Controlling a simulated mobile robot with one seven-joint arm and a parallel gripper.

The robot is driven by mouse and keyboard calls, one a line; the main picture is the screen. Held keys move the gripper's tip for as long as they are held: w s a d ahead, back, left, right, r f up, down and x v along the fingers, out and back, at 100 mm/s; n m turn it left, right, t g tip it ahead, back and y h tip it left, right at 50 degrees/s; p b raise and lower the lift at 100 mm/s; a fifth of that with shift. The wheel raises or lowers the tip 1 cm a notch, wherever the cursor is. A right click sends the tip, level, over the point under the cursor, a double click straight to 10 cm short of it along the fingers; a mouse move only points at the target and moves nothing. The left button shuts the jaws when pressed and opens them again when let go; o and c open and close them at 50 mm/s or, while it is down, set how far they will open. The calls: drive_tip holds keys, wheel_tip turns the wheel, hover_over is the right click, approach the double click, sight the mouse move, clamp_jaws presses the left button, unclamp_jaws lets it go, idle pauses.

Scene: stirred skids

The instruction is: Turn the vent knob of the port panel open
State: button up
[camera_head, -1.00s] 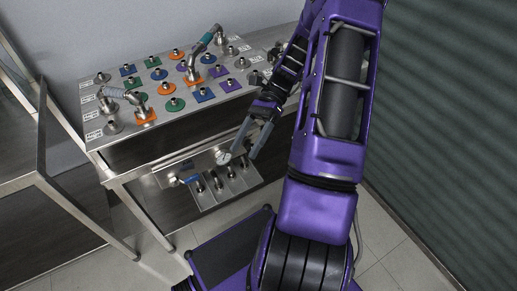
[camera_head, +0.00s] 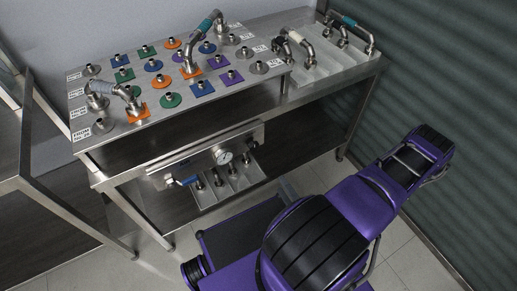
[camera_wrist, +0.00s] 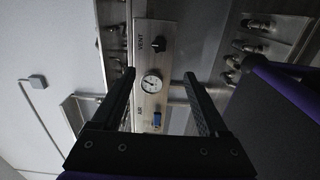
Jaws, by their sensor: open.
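The port panel is a steel strip (camera_head: 200,158) under the table top in the head view; it also shows in the wrist view (camera_wrist: 145,60). My gripper (camera_wrist: 160,73) is open and empty, pointing toward the panel. The knob lies beyond the fingertips, apart from them. The gripper is not clearly visible in the head view.
A blue-handled valve (camera_head: 185,181) is at the panel's left end. Several fittings stand on a steel tray (camera_head: 207,201) below the panel. The table top (camera_head: 110,135) overhangs it, with coloured ports and bent pipes. A green corrugated wall (camera_head: 460,90) is at right.

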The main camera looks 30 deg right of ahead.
sight(255, 148)
drive_tip(key=w, duration=1.6)
drive_tip(key=shift+w+a, duration=0.3)
drive_tip(key=shift+w, duration=0.1)
clamp_jaws()
